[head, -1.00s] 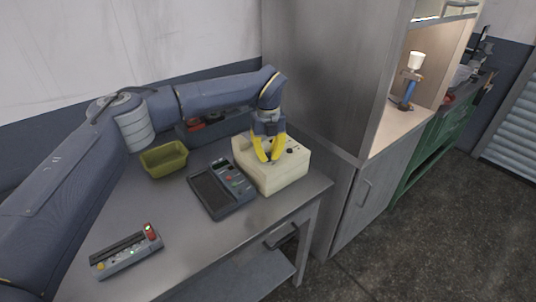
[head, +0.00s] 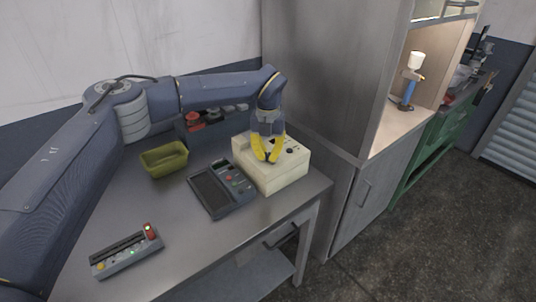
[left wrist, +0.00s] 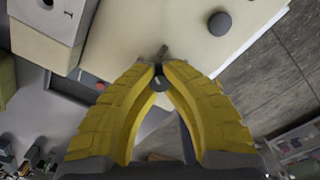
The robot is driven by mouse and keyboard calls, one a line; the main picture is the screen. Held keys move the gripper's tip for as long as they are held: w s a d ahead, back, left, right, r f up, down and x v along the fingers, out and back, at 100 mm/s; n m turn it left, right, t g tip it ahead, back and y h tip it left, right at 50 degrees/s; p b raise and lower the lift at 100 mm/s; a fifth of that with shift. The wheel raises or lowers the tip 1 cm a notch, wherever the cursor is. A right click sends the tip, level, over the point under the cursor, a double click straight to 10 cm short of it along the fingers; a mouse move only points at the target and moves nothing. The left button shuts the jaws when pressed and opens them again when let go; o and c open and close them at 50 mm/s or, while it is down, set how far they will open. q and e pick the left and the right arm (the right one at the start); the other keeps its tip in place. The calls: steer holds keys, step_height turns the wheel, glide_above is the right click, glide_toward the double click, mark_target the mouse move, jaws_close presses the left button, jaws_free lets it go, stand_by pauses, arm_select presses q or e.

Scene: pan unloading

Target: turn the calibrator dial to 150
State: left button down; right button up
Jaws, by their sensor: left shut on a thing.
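The calibrator is a cream box (head: 284,178) near the right end of the table in the head view. Its cream top face also shows in the left wrist view (left wrist: 125,45). My left gripper (head: 268,159) has yellow fingers pointing down at the box top. In the left wrist view the fingertips (left wrist: 158,72) come together on a small dark dial (left wrist: 157,82) with a light mark. The fingers hide part of the dial, and I cannot read its setting. A round dark knob (left wrist: 220,23) sits apart from the fingers on the same face. My right gripper is not in view.
A dark handheld meter (head: 222,188) lies just left of the box. An olive bin (head: 163,160) and a grey-blue tray (head: 188,137) stand behind. A grey button strip (head: 126,251) lies at the front left. A tall metal cabinet (head: 320,70) stands right of the table.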

arm_select(q)
steer(key=m, duration=0.4)
steer(key=shift+m, duration=0.3)
steer(key=m, duration=0.4)
steer(key=shift+m, duration=0.3)
steer(key=m, duration=0.4)
steer(key=shift+m, duration=2.5)
steer(key=c, duration=1.2)
jaws_free()
steer(key=shift+o, duration=0.2)
